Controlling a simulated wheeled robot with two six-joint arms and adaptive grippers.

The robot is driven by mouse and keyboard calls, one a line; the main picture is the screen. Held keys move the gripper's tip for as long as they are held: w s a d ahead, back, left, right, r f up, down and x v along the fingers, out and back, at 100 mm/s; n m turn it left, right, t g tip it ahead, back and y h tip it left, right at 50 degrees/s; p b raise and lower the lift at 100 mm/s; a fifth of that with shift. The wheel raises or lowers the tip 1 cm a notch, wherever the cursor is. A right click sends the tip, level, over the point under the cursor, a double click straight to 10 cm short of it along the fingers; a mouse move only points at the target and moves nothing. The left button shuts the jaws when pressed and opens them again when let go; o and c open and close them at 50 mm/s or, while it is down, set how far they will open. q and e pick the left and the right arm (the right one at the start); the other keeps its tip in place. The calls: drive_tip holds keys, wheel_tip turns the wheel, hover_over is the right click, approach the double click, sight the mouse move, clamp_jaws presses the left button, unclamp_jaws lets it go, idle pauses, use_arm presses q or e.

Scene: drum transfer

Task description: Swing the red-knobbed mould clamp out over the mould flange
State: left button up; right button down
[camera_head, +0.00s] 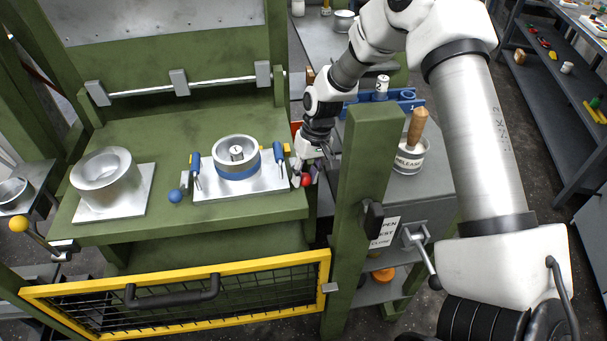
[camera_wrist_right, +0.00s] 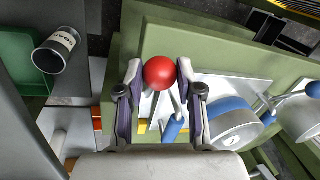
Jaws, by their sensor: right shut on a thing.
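The red-knobbed clamp shows its red knob (camera_head: 306,181) at the right edge of the green press table in the head view. My right gripper (camera_head: 301,178) is shut on this knob; in the wrist view the red knob (camera_wrist_right: 160,73) sits between the two fingertips. The clamp's arm is mostly hidden by the gripper. The mould (camera_head: 237,150), a silver ring with a blue band, stands on a silver flange plate (camera_head: 240,189) just left of the gripper. The mould also shows in the right wrist view (camera_wrist_right: 232,128). My left gripper is not in view.
A blue knob (camera_head: 175,196) sits at the plate's left. Blue-handled parts (camera_head: 195,163) stand beside the mould. A silver pot on a plate (camera_head: 84,212) is further left. A green post (camera_head: 365,210) stands right of my gripper. A yellow-framed mesh gate (camera_head: 180,280) spans the front.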

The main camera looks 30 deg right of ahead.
drive_tip(key=w+d+n+g, duration=0.1)
drive_tip(key=d+n+g, duration=0.1)
drive_tip(key=d+n, duration=0.5)
drive_tip(key=shift+d+n+h+p, duration=0.15)
drive_tip(key=shift+n+h+p, duration=0.25)
drive_tip(key=shift+n, duration=1.7)
drive_tip(key=shift+w, duration=0.1)
drive_tip(key=c, duration=1.1)
unclamp_jaws()
drive_tip(key=o, duration=0.4)
drive_tip(key=shift+w+f, duration=0.1)
drive_tip(key=shift+w, duration=0.05)
drive_tip(key=shift+c, duration=0.2)
wheel_tip(320, 180, up, 12)
drive_tip(key=w+d, duration=0.1)
drive_tip(key=shift+w+d+f, duration=0.15)
drive_tip(key=shift+w+d, duration=0.15)
drive_tip(key=shift+w, duration=0.1)
